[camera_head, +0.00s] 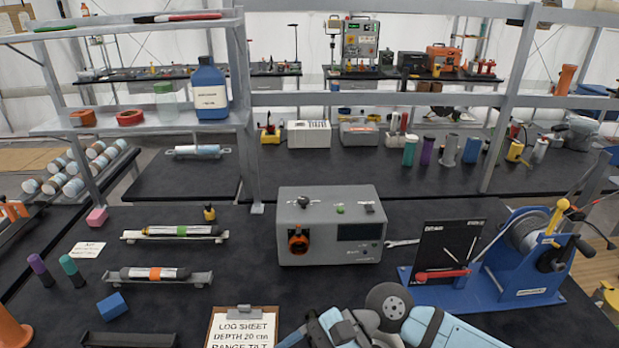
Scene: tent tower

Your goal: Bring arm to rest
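My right arm (440,325) comes in from the bottom right and lies low over the front of the dark table (240,280). Its hand end (325,328) is beside the clipboard with a log sheet (243,328). I cannot make out the fingertips, nor whether they are open or shut. Nothing is visibly held. My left arm and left gripper are not in view.
A grey box instrument (330,228) stands behind my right arm. A blue winch (525,255) and a black panel (447,250) stand at the right. Two trays with tubes (172,234) (155,275), a blue block (112,306) and a shelf (145,123) are at the left.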

